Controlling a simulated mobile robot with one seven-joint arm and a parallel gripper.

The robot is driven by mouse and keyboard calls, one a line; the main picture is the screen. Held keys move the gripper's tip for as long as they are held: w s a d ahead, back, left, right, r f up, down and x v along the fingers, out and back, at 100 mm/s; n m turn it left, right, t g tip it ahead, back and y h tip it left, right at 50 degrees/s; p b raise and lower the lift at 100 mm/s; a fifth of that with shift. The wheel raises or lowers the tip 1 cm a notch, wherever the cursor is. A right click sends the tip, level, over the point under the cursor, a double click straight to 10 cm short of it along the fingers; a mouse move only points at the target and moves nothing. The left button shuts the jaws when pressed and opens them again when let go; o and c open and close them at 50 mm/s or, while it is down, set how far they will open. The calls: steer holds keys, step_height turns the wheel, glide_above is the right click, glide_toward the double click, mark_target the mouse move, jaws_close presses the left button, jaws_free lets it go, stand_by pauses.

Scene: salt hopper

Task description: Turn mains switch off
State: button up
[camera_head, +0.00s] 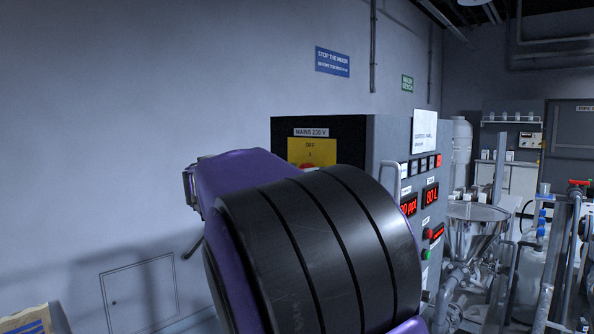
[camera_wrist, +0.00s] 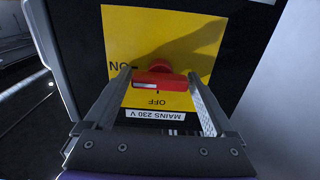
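The mains switch is a red knob (camera_wrist: 160,80) on a yellow plate (camera_wrist: 206,28) marked ON and OFF. In the wrist view the plate looks upside down; the knob's bar lies crosswise, one end toward ON. My gripper (camera_wrist: 159,75) is open, with one finger at each end of the bar. A narrow gap seems to show at each side, but contact is hard to judge. In the head view the yellow plate (camera_head: 312,150) shows under the MAINS 230 V label (camera_head: 311,132); my arm hides most of the knob and the fingers.
The plate is on the dark side of a grey control cabinet (camera_head: 388,140), whose front has red displays and buttons. A steel hopper (camera_head: 473,225) and pipework stand to the right. The wall at left is bare above a low hatch (camera_head: 140,292). A box (camera_head: 28,320) is at bottom left.

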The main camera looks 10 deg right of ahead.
steer(key=c, duration=1)
steer(key=n+b, duration=0.2)
steer(key=n, duration=0.1)
steer(key=shift+f, duration=0.1)
steer(key=n, duration=0.5)
steer(key=shift+w+n+b, duration=0.1)
steer(key=shift+n+b, duration=0.2)
steer(key=shift+b, duration=0.1)
steer(key=n+p, duration=0.1)
steer(key=n, duration=0.4)
steer(key=shift+a, duration=0.1)
steer(key=shift+n+p, duration=1)
steer(key=shift+n, duration=1.2)
